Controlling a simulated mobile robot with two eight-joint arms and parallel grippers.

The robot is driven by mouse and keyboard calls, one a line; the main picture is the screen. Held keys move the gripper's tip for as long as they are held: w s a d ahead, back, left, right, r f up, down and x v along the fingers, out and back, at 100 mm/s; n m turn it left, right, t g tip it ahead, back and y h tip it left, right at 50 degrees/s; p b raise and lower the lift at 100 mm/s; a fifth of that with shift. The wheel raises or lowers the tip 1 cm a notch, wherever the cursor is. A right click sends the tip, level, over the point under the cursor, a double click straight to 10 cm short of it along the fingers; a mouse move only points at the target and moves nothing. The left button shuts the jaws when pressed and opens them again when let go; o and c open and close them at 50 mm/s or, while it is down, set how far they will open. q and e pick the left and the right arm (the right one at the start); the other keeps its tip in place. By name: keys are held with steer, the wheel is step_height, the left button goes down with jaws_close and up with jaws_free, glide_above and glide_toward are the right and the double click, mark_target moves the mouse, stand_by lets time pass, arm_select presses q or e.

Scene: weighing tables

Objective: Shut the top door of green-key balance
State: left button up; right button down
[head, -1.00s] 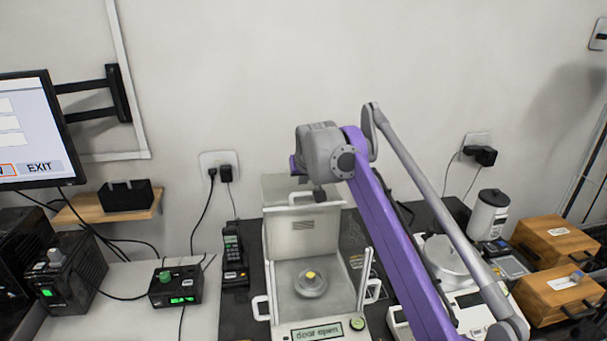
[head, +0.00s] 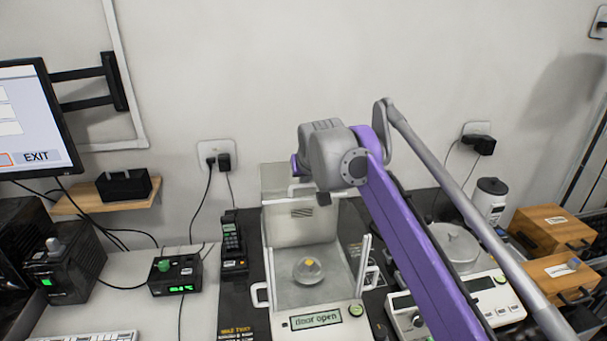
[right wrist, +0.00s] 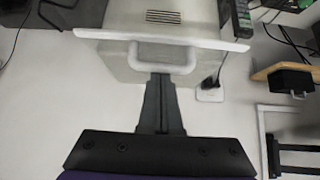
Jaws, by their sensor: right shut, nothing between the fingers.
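The green-key balance (head: 283,327) stands in the lower middle of the head view, its display (head: 316,319) reading "door open" beside a green key (head: 356,311). Its top is open above a round weighing pan (head: 308,271). The top door (head: 284,177) is slid back at the rear; its white handle also shows in the right wrist view (right wrist: 180,68). My right gripper (head: 323,199) is shut and empty at the rear of the balance. In the right wrist view its fingertips (right wrist: 162,78) overlap the handle's lower edge; contact is unclear. My left gripper is not in view.
A second balance (head: 475,307) stands to the right under my right arm. A handset (head: 232,245) and a black box with a green knob (head: 174,275) stand to the left. Wooden boxes (head: 550,231) are at the far right. The wall is close behind.

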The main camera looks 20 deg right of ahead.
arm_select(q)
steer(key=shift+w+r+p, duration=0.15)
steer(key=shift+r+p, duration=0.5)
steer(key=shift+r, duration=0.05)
arm_select(e)
steer(key=s+a, duration=0.4)
steer(key=s, duration=1)
steer(key=shift+s, duration=0.4)
steer(key=shift+d, duration=0.1)
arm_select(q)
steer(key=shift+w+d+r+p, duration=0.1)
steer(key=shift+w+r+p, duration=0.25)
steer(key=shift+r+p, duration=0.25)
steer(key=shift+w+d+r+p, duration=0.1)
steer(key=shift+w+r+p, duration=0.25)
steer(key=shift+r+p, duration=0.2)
arm_select(e)
step_height(320, 180, up, 8)
steer(key=s, duration=0.2)
steer(key=shift+s+a, duration=0.25)
steer(key=shift+a, duration=0.1)
